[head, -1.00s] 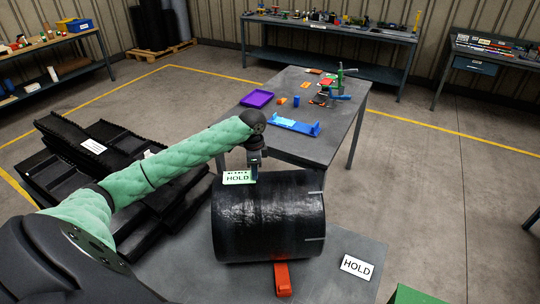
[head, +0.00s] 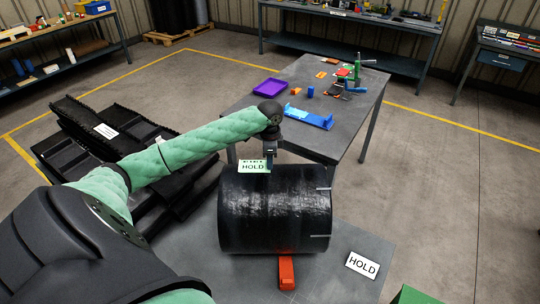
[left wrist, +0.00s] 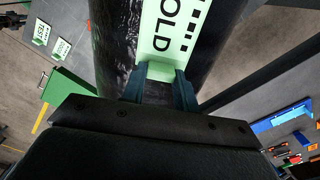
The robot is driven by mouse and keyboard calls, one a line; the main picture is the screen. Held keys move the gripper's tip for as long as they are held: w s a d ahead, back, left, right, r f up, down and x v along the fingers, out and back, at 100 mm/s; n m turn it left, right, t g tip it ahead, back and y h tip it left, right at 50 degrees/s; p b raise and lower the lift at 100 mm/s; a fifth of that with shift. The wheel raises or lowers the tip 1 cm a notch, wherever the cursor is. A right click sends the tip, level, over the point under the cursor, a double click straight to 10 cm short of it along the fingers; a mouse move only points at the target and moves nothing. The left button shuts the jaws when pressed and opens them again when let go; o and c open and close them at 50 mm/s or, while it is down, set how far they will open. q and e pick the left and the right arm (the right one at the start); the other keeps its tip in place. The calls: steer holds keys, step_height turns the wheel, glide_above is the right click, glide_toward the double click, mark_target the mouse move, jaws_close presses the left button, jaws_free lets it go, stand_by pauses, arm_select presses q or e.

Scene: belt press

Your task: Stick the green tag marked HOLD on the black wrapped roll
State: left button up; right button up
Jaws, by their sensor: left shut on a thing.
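The black wrapped roll (head: 275,212) lies on its side on a grey table, with a shiny wrinkled wrap. The green tag marked HOLD (head: 254,166) is at the top left of the roll in the head view. My left gripper (head: 270,164) is shut on the tag's edge. In the left wrist view the tag (left wrist: 172,40) stands out between the fingers (left wrist: 160,85), in front of the roll (left wrist: 118,45). I cannot tell whether the tag touches the wrap. My right gripper is not in view.
Behind is a workbench with a purple tray (head: 270,88) and a blue holder (head: 309,119). Black belts (head: 85,150) are stacked at the left.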

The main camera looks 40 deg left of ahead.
mark_target(270, 178)
arm_select(q)
steer(key=shift+f, duration=0.75)
steer(key=shift+w+f, duration=0.1)
steer(key=shift+f, duration=1.6)
steer(key=shift+f, duration=0.55)
steer(key=shift+f, duration=0.1)
stand_by(1.0)
